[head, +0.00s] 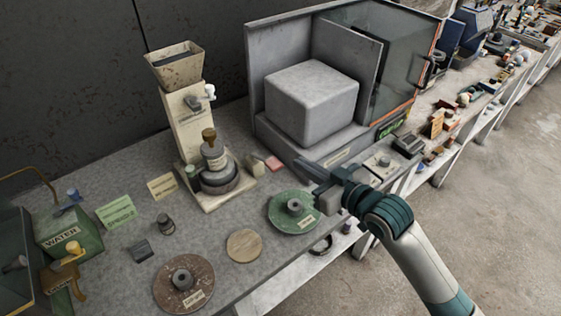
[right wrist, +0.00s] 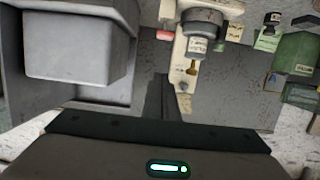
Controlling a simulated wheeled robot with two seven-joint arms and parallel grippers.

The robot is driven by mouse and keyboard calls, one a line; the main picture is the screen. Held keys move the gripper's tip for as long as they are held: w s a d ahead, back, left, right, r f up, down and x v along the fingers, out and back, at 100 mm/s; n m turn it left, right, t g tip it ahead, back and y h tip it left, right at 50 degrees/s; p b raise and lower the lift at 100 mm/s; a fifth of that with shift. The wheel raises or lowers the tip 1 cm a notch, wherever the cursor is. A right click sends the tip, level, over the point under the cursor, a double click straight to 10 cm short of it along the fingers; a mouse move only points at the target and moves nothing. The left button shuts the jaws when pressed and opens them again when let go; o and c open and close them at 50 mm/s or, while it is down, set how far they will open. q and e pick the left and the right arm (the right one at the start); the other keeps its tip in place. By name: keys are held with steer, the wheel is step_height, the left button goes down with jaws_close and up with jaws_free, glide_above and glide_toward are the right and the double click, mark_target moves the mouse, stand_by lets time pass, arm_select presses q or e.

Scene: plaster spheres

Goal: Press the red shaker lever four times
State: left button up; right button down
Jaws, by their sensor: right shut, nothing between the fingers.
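A cream shaker-like stand (head: 183,125) with a hopper on top stands at the back of the bench. A jar with a brown stopper (head: 213,153) sits on a dark round platform at its foot. A small flat red piece (head: 274,163), likely the red lever, lies at the right of the stand; it also shows in the right wrist view (right wrist: 165,35). My right gripper (head: 303,168) is shut and empty, a little right of the red piece and apart from it in the picture. Its height above the bench is hard to tell. My left gripper is not in view.
A grey cabinet with a pale block (head: 311,100) stands behind my right gripper. A green disc (head: 294,211), a wooden disc (head: 244,246) and a brown disc (head: 184,285) lie along the front. A green water box (head: 75,236) is at left.

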stand_by(0.3)
steer(key=w+a+f+p, duration=0.5)
steer(key=w+f, duration=0.1)
steer(key=w, duration=0.1)
steer(key=shift+w+a+f, duration=0.3)
steer(key=shift+w+a, duration=0.05)
steer(key=shift+w, duration=0.05)
stand_by(0.3)
